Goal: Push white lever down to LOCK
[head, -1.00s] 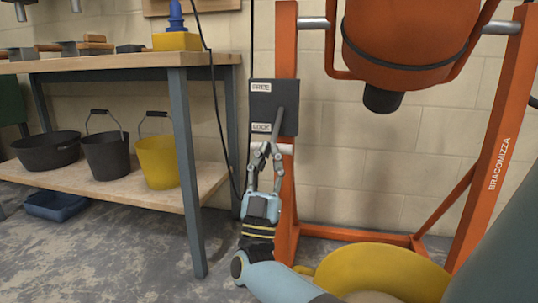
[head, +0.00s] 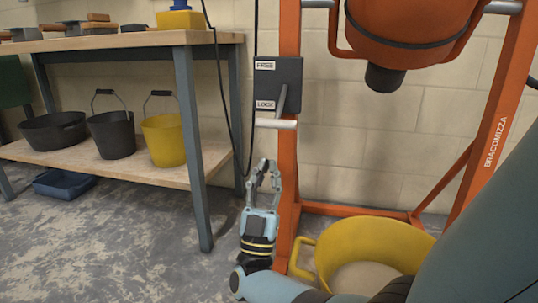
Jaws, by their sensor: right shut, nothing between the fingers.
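The white lever handle (head: 276,123) is a pale horizontal bar at the end of a grey lever arm (head: 281,100). The arm slants down across the dark switch box (head: 292,75) on the orange post. The bar sits just below the lower label, LOCK (head: 265,104); another label is at the top of the box. My right gripper (head: 268,164) points upward below the handle, apart from it in the picture, its fingers shut and empty. My left gripper is not in view.
An orange mixer drum (head: 405,30) hangs in an orange frame (head: 480,130) at the right. A yellow tub (head: 365,243) stands on the floor beside my right arm. A workbench (head: 130,42) with buckets on its lower shelf stands at the left. A dark cable hangs beside the box.

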